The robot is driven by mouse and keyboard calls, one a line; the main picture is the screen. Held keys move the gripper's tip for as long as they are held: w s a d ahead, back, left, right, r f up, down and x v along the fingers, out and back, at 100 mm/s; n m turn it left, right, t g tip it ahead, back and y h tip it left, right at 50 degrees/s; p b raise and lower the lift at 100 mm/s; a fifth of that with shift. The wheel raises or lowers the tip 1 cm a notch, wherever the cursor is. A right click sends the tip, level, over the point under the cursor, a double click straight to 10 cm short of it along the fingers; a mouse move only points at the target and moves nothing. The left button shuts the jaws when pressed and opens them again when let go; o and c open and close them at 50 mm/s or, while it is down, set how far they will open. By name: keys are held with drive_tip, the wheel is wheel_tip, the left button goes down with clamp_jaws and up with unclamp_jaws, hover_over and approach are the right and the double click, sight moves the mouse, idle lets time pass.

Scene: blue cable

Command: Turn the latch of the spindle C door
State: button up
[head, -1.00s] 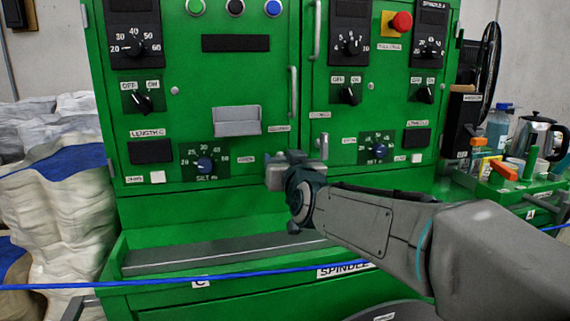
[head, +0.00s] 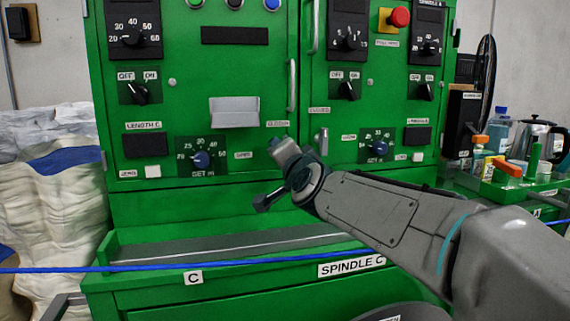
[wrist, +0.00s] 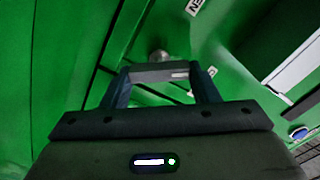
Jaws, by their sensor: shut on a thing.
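The spindle C door (head: 190,105) is the left green panel, labelled LENGTH C, and looks shut. My gripper (head: 282,148) is at its lower right edge, between the CLOSED label (head: 278,124) and the OPEN label (head: 243,155). In the wrist view my gripper is shut on the grey latch (wrist: 160,73), which spans between the two fingers. A round metal pivot (wrist: 159,57) shows just beyond it. The gripper is rolled, so the panel edges run slanted in the wrist view. In the head view the gripper hides most of the latch.
The neighbouring door has its own latch (head: 322,141), close to the right of my gripper. A vertical handle (head: 292,85) is above. A blue cable (head: 190,264) runs across the front of the ledge. A tray with bottles and a kettle (head: 536,138) stands at the right.

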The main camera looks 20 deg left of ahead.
drive_tip(key=shift+f+m+b, duration=0.2)
drive_tip(key=shift+m+b, duration=0.8)
drive_tip(key=shift+m, duration=2.6)
drive_tip(key=o, duration=1)
drive_tip(key=b+v, duration=0.3)
drive_tip(key=v, duration=1)
drive_tip(key=shift+s+d, duration=0.2)
drive_tip(key=shift+d, duration=0.1)
drive_tip(key=shift+r, duration=0.1)
